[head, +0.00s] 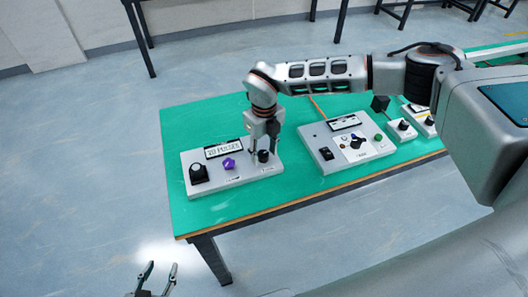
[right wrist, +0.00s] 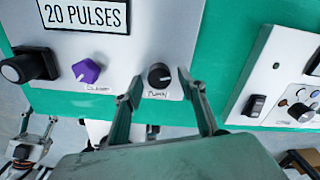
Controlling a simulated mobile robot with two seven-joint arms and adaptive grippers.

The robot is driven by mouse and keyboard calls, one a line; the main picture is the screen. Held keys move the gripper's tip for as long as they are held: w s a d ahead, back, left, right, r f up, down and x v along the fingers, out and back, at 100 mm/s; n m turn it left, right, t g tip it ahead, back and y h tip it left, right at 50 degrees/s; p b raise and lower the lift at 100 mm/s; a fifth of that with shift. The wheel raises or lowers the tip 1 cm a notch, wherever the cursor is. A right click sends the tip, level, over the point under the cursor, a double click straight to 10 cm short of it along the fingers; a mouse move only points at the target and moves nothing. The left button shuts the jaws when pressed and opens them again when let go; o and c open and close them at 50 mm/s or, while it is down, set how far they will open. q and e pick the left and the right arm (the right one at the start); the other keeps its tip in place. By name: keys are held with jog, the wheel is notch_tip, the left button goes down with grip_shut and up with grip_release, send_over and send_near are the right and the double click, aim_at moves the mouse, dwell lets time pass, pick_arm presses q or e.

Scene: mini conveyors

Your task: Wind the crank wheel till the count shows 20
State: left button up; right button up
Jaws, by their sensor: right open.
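A grey control box (head: 240,178) stands on the green table, with a white panel (right wrist: 84,15) reading "20 PULSES". A small round black knob (right wrist: 160,76) with a pale pointer line sits on the right of the box. My right gripper (right wrist: 157,86) is open, one finger on each side of this knob; I see no clear contact. In the head view the right gripper (head: 263,148) points down over it. A purple knob (right wrist: 87,72) and a larger black control (right wrist: 30,66) sit to its left. My left gripper (head: 157,277) is open and empty, low beside the table.
A second grey box (head: 318,150) with a switch, knob and green button stands to the right. Smaller boxes (head: 401,130) are farther right. A bare strip of green table (head: 230,212) lies in front.

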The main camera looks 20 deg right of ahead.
aim_at(264, 154)
notch_tip(264, 154, up, 12)
jog(key=shift+f, duration=0.2)
dwell(0.5)
